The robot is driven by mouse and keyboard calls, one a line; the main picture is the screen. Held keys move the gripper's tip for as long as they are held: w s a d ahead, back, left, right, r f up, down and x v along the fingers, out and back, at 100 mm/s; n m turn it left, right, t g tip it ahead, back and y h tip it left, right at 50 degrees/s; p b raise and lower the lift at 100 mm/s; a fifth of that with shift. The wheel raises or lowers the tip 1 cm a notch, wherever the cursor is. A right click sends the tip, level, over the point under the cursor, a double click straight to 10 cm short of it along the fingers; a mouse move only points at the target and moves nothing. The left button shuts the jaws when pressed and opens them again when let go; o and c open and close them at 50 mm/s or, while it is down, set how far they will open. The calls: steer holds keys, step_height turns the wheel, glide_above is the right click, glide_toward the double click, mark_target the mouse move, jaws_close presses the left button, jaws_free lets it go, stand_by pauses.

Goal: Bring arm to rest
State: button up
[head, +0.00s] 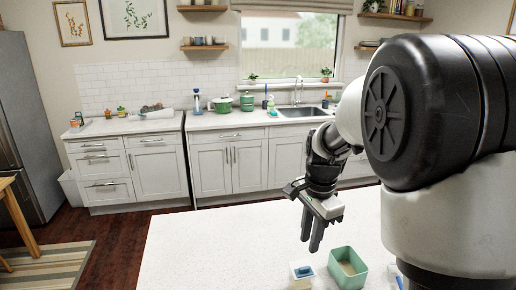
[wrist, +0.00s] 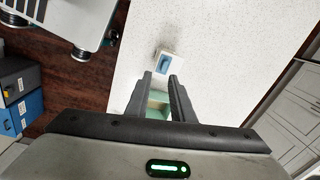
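My arm reaches in from the right of the head view, with my gripper (head: 311,240) hanging down over the white countertop (head: 210,245). Its two fingers are apart with nothing between them. In the wrist view my gripper (wrist: 161,77) also shows open and empty, above the white countertop (wrist: 225,40). A green open box (head: 348,268) stands on the countertop below and right of the fingers in the head view. Part of it shows between the fingers in the wrist view (wrist: 157,103). A small white box with a blue top (head: 303,272) stands beside it, left of it in the head view.
Across the floor, the back counter (head: 235,118) holds a green pot (head: 224,104), bottles and a sink (head: 303,113). A fridge (head: 28,120) stands at the left. The countertop left of the boxes is clear. Some items at the head view's bottom edge are cut off.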

steer(key=s+r+n+t, duration=0.2)
steer(key=s+r+n, duration=0.3)
steer(key=s, duration=0.5)
steer(key=s+r+n+t, duration=0.2)
steer(key=s+r+n, duration=0.4)
steer(key=s, duration=0.5)
steer(key=shift+a+n+t, duration=0.2)
steer(key=shift+n+t, duration=0.2)
steer(key=shift+n, duration=0.8)
steer(key=shift+d, duration=0.15)
